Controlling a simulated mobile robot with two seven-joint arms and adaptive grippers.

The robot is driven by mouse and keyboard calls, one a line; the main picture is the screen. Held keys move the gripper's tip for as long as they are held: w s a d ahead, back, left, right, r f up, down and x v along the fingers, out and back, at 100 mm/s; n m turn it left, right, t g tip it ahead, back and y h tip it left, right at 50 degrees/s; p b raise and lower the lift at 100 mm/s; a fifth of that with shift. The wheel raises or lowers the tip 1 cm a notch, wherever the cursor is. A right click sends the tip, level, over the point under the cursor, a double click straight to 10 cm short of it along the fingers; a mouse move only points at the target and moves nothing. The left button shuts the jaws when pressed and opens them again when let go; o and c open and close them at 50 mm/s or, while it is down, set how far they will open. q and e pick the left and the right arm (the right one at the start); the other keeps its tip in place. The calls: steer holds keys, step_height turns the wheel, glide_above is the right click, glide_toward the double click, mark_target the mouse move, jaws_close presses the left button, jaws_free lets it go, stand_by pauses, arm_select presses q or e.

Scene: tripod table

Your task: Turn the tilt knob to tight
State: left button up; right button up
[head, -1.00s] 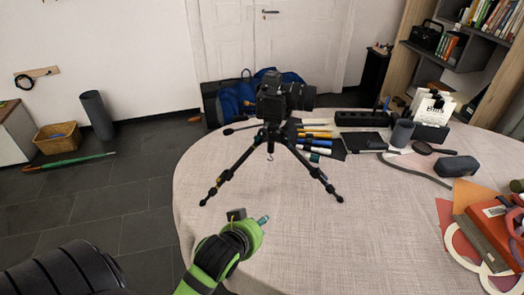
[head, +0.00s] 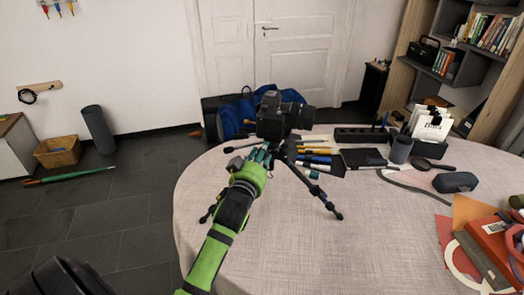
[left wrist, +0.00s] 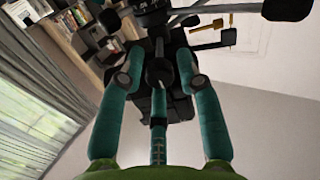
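A black camera (head: 272,120) sits on a small black tripod (head: 322,195) that stands on the round table. My left gripper (head: 263,154) is at the tripod head, just below the camera, and hides part of the head and legs. In the left wrist view, the two teal fingers of the left gripper (left wrist: 160,62) are apart, one on each side of a dark knob-like part (left wrist: 159,72) of the tripod head. I cannot tell whether they touch it. Any marking of tight or loose is unreadable. My right gripper is out of view.
The cloth-covered table (head: 290,250) has free room at its front. Pens (head: 310,158), a black organiser (head: 362,135), a dark cup (head: 401,150) and a dark case (head: 455,182) lie behind and right of the tripod. Orange and red items (head: 495,240) lie at the right edge.

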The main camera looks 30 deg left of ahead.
arm_select(q)
steer(key=shift+w, duration=0.3)
jaws_close()
